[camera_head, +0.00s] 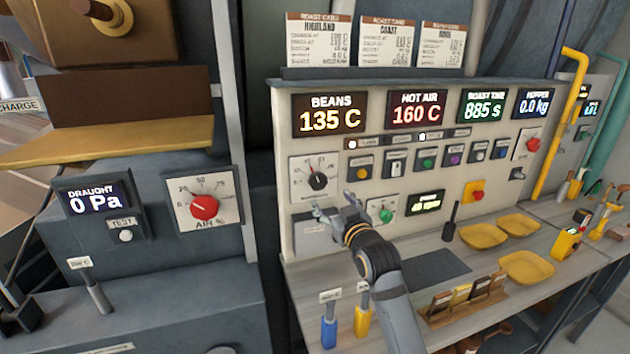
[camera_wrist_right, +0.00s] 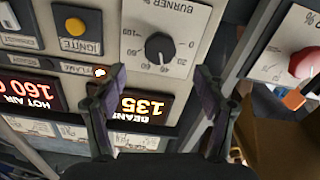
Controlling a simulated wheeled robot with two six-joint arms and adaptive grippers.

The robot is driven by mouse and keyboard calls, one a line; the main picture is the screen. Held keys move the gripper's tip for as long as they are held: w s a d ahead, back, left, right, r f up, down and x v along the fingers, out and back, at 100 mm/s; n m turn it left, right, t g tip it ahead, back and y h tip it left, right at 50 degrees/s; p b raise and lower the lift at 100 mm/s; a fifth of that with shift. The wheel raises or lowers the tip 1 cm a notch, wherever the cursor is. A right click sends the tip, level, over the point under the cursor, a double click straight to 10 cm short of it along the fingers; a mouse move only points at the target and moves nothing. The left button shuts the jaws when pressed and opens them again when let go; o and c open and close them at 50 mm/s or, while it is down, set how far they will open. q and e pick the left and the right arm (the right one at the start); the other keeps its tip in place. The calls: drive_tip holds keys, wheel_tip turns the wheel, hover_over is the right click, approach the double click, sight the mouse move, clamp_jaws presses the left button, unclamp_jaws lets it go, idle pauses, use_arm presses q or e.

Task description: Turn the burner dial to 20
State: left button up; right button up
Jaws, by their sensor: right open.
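The burner dial (camera_head: 318,180) is a round black knob on a white scale plate on the cream control panel, below the BEANS display. In the right wrist view the burner dial (camera_wrist_right: 160,47) appears upside down, with BURNER % and numbers around it. My right gripper (camera_head: 335,208) is just below and in front of the dial in the head view. In the wrist view my right gripper (camera_wrist_right: 162,80) has its two fingers spread, with nothing between them, apart from the knob. My left gripper is not in view.
The red AIR % dial (camera_head: 204,206) is on the grey housing at left. The yellow ignite button (camera_wrist_right: 76,26) and other buttons are beside the burner dial. A green knob (camera_head: 386,208) is lower right. Yellow trays (camera_head: 483,236) and handled tools stand on the bench.

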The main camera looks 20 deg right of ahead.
sight(319, 184)
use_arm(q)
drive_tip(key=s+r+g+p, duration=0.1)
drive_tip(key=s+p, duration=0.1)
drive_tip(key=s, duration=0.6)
use_arm(e)
drive_tip(key=w, duration=0.6)
drive_tip(key=shift+w+a+r, duration=0.2)
drive_tip(key=shift+w+r, duration=0.05)
drive_tip(key=shift+w, duration=0.15)
drive_tip(key=shift+w+p, duration=0.45)
drive_tip(key=shift+w, duration=0.85)
drive_tip(key=shift+c, duration=0.5)
drive_tip(key=c, duration=1)
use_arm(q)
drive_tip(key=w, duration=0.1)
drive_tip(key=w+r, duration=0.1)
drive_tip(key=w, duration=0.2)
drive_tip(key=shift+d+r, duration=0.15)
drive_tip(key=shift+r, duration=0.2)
use_arm(e)
drive_tip(key=shift+c, duration=0.2)
